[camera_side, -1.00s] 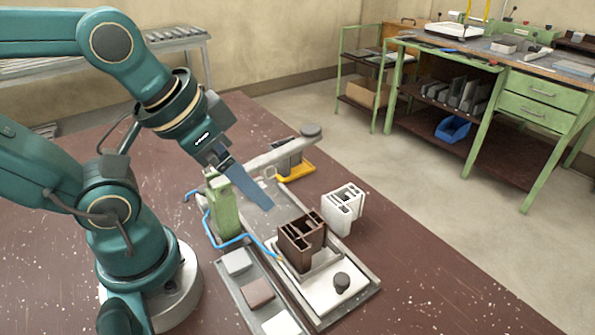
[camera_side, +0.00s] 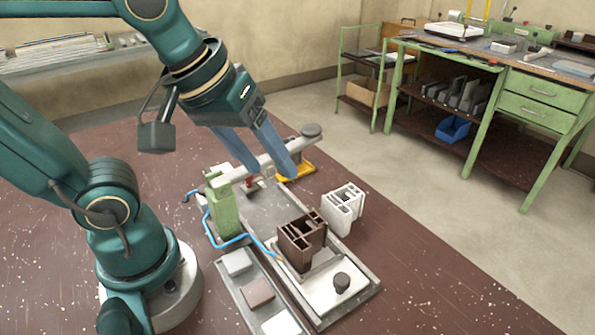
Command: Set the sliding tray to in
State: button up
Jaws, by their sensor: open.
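The sliding tray (camera_side: 322,297) is a pale plate with a dark round knob (camera_side: 342,282), at the near end of a grey metal base with raised side rails (camera_side: 365,291). A brown profile block (camera_side: 301,241) stands upright on the tray's far part. My gripper (camera_side: 275,172) is open, its two blue fingers pointing down and spread apart. It hangs above the far part of the base, in front of the clamp's grey lever arm (camera_side: 297,139), well away from the knob. The fingers hide part of the lever; I cannot tell whether they touch it.
A green post (camera_side: 223,208) with a blue hose stands left of the base. A white profile block (camera_side: 343,208) stands to the right. A strip with sample plates (camera_side: 257,292) lies at the near left. A yellow piece (camera_side: 296,171) sits behind my fingers. Open tabletop (camera_side: 420,270) lies right.

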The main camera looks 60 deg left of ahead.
jog(key=w+d+n+g, duration=0.2)
jog(key=w+d+n, duration=0.1)
jog(key=w+d, duration=0.1)
jog(key=g, duration=0.3)
send_over(341, 278)
notch_tip(341, 278, down, 9)
jog(key=shift+w+f, duration=0.1)
jog(key=shift+w, duration=0.05)
jog(key=shift+f, duration=2.5)
grip_shut()
